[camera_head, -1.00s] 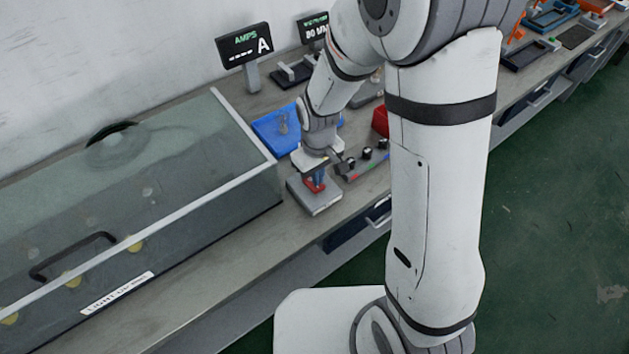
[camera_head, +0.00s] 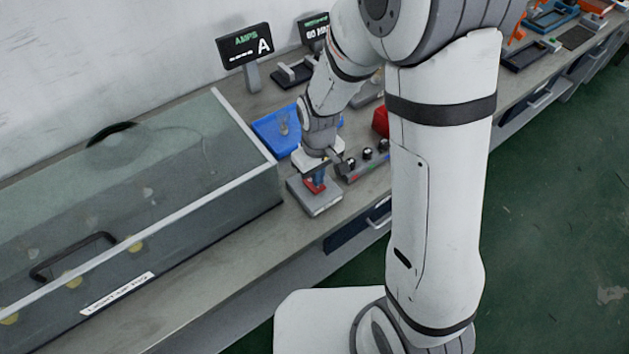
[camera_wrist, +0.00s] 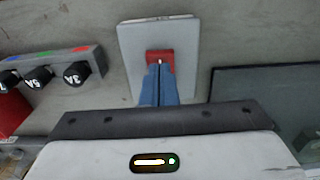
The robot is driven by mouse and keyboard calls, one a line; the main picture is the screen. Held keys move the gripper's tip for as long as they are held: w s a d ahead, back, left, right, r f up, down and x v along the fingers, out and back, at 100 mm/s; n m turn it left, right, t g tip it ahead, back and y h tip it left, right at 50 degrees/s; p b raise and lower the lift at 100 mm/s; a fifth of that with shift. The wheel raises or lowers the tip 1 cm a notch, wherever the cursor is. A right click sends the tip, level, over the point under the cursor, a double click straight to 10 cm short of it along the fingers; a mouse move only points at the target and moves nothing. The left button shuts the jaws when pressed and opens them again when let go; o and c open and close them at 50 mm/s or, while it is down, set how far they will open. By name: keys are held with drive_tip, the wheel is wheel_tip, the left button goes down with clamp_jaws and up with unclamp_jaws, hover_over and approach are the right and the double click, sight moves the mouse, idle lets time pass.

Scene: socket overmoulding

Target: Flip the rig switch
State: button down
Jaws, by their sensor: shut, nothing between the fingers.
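The rig switch is a grey box (camera_head: 322,204) with a red rocker (camera_head: 312,187) on top, on the bench right of the glass-covered rig. In the wrist view the box (camera_wrist: 185,40) and red rocker (camera_wrist: 160,57) lie straight ahead of the fingers. My gripper (camera_head: 317,176) is over the switch. Its blue fingers (camera_wrist: 159,70) are shut together with nothing between them, their tips at the red rocker. They appear to touch it. The fingers hide part of the rocker, so I cannot tell its position.
The glass-covered rig (camera_head: 140,200) fills the left of the bench. A blue tray (camera_head: 270,138) lies behind my gripper. A strip with black knobs labelled in amps (camera_wrist: 50,75) is close beside the switch. An AMPS display (camera_head: 245,45) stands at the back.

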drive_tip(key=shift+f+b, duration=0.8)
drive_tip(key=shift+f, duration=0.15)
idle(0.9)
drive_tip(key=shift+r, duration=0.1)
drive_tip(key=shift+r+p, duration=2.5)
drive_tip(key=shift+r, duration=0.95)
drive_tip(key=shift+r, duration=0.1)
drive_tip(key=s+d+r+m+t, duration=0.1)
drive_tip(key=s+d+r+m, duration=0.2)
drive_tip(key=s+d+r, duration=0.3)
drive_tip(key=s+d+r+m+t, duration=0.2)
drive_tip(key=s+d+r, duration=0.4)
drive_tip(key=r, duration=0.6)
drive_tip(key=shift+s+d+m, duration=0.3)
drive_tip(key=shift+m, duration=0.6)
drive_tip(key=shift+a+r, duration=0.1)
drive_tip(key=shift+r, duration=0.05)
